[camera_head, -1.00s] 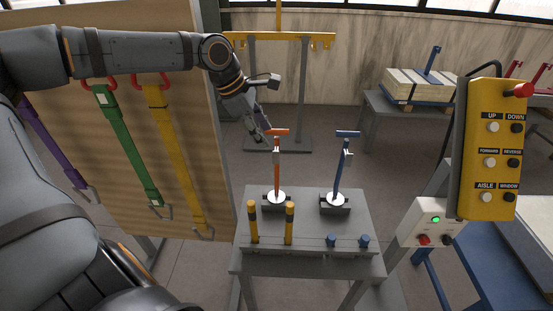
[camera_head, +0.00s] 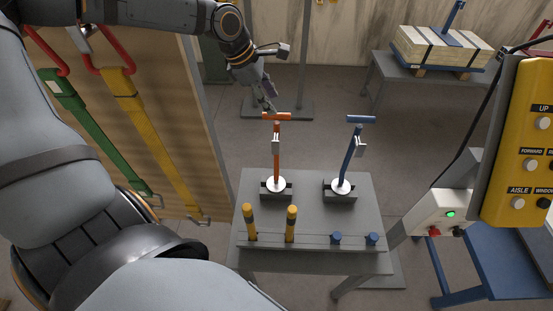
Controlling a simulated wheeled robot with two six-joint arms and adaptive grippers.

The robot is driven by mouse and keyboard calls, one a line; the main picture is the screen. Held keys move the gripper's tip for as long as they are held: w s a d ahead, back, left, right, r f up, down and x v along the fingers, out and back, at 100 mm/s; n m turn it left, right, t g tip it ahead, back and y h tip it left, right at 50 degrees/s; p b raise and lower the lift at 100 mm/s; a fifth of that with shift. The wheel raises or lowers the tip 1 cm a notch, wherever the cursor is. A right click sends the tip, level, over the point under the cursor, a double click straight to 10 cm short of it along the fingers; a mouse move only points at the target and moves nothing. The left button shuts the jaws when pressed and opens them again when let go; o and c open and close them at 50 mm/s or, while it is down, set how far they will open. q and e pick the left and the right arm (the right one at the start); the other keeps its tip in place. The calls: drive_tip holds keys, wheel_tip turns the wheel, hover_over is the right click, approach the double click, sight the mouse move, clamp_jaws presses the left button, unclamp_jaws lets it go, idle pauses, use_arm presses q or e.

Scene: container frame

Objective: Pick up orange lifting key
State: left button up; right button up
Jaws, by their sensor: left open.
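The orange lifting key (camera_head: 277,155) stands upright in a dark holder on the small grey table (camera_head: 310,215). It has an orange T-handle on top, a small grey tag on its shaft and a white disc at its foot. My left gripper (camera_head: 268,106) is open, just above and behind the T-handle in the picture. Whether it touches the handle I cannot tell. A similar blue lifting key (camera_head: 349,155) stands in its own holder to the right, tilted slightly. My right gripper is not in view.
Two yellow-and-black pegs (camera_head: 291,224) and two blue knobs (camera_head: 336,238) line the table's front. A board with green and yellow straps (camera_head: 145,130) stands left. A yellow control pendant (camera_head: 520,145) and white switch box (camera_head: 443,212) are right. A crate (camera_head: 440,48) sits behind.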

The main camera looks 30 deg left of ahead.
use_arm(q)
drive_tip(key=shift+w+a+f, duration=0.1)
drive_tip(key=shift+a+f, duration=0.05)
drive_tip(key=shift+f, duration=0.3)
drive_tip(key=f, duration=0.2)
drive_tip(key=f+p, duration=0.1)
drive_tip(key=shift+w+f, duration=0.25)
drive_tip(key=shift+f, duration=0.1)
drive_tip(key=shift+w+d+f, duration=0.2)
drive_tip(key=shift+w+f, duration=0.15)
drive_tip(key=shift+s+r, duration=0.15)
drive_tip(key=shift+s, duration=0.05)
drive_tip(key=c, duration=0.4)
clamp_jaws()
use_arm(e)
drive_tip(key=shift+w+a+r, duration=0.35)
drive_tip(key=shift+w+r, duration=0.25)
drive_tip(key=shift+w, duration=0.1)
